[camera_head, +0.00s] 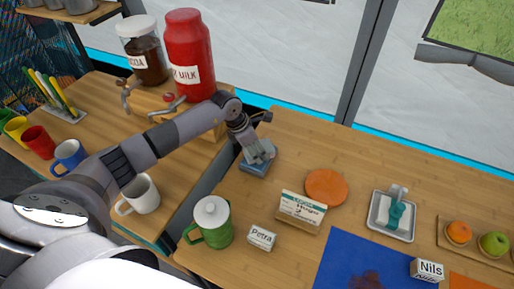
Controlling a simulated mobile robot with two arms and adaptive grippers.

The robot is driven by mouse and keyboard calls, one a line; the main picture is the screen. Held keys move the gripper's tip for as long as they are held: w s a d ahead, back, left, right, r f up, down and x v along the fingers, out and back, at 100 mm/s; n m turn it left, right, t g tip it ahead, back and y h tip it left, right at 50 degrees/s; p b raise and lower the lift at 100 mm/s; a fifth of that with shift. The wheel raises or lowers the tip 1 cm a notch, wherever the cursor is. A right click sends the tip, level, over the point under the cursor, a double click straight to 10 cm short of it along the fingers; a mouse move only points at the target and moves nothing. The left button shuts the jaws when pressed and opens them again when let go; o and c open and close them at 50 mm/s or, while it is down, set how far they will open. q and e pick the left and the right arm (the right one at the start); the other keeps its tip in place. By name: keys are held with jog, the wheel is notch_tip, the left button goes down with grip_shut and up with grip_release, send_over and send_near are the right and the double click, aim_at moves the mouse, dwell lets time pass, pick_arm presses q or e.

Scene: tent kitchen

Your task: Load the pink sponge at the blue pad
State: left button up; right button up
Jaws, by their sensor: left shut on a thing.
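My left gripper (258,156) reaches down to the wooden counter in the middle of the picture. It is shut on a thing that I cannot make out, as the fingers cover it. My right gripper is not in view.
A lidded green mug (211,222) stands in front. A red milk dispenser (190,55) stands behind my arm. A stained blue mat (338,255) lies front right.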

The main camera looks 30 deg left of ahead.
pick_arm(q)
jog(key=shift+s+f, duration=0.1)
jog(key=shift+r+p, duration=2.25)
jog(key=shift+r, duration=1.35)
